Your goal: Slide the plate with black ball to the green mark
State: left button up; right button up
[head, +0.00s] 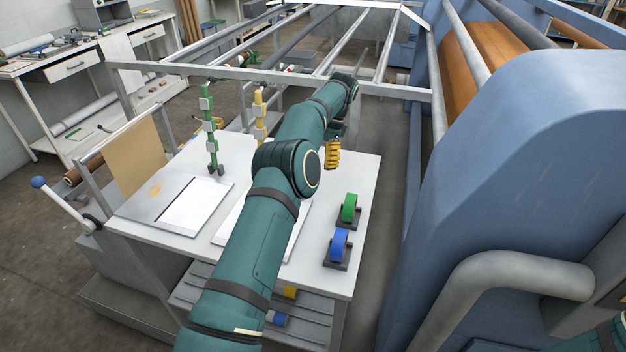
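I cannot make out a plate with a black ball or a green mark in the head view. A lever with a blue ball knob (38,182) sticks out at the left of the work table. My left arm reaches from the bottom across the table to its far side and hides part of the table top. My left gripper (338,130) is small and dark at the arm's far end, mostly hidden; its fingers do not show clearly. Of my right arm only a sliver shows in the lower right corner; its gripper is out of view.
A grey frame (270,76) spans behind. The blue press (530,150) stands right.

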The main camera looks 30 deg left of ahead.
pick_arm(q)
jog(key=b+x, duration=0.2)
jog(key=x, duration=1.1)
jog(key=shift+f, duration=0.1)
jog(key=shift+d+f, duration=0.1)
grip_shut()
